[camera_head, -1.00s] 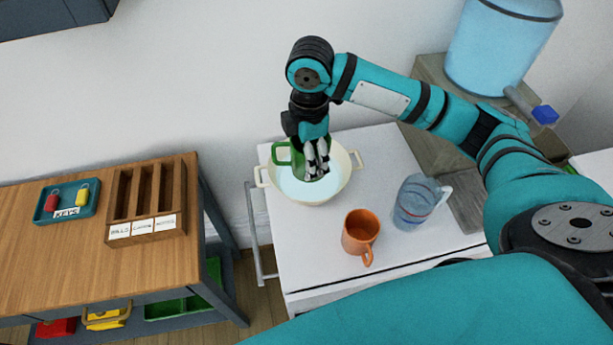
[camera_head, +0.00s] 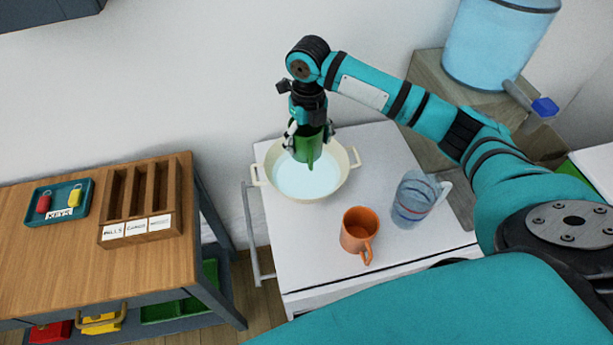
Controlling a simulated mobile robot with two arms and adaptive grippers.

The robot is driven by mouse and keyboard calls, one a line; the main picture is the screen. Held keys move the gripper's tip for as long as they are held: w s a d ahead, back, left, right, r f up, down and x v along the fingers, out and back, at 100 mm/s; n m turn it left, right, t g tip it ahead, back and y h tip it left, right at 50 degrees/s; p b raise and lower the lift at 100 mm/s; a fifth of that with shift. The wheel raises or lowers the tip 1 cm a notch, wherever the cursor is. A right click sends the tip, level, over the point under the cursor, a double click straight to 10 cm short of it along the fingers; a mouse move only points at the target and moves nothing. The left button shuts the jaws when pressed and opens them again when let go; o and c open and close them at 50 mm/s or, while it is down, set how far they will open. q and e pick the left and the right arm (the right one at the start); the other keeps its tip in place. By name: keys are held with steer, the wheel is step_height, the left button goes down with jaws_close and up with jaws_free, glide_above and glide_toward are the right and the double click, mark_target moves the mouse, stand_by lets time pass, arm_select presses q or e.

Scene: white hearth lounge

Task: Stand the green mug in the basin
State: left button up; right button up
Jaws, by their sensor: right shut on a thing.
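The green mug (camera_head: 307,147) is in my right gripper (camera_head: 308,133), whose fingers are shut on it from above. The mug is over the basin (camera_head: 349,182), a cream, two-handled tub with pale blue water or a pale blue floor inside. Its handle side faces the camera. I cannot tell whether the mug's bottom touches the basin's floor. The basin stands on the white cabinet top (camera_head: 300,248). My left gripper is not in view.
An orange mug (camera_head: 357,234) and a clear jug (camera_head: 413,199) stand in front of the basin. A blue water dispenser (camera_head: 497,45) stands at the back right. A wooden desk (camera_head: 50,255) with a key tray (camera_head: 58,201) and a slotted organizer (camera_head: 146,200) is at left.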

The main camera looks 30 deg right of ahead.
steer(key=shift+w+f+n, duration=0.1)
steer(key=shift+n, duration=0.2)
steer(key=shift+d+f, duration=0.1)
steer(key=shift+f, duration=0.2)
steer(key=p, duration=0.1)
glide_above(308, 178)
step_height(308, 178, down, 9)
steer(key=shift+r, duration=0.1)
steer(key=shift+w+f, duration=0.1)
steer(key=shift+f, duration=0.2)
steer(key=shift+f, duration=0.1)
steer(key=o, duration=1.4)
steer(key=shift+r, duration=0.2)
step_height(308, 178, up, 12)
steer(key=shift+f+b, duration=0.1)
steer(key=shift+b, duration=0.3)
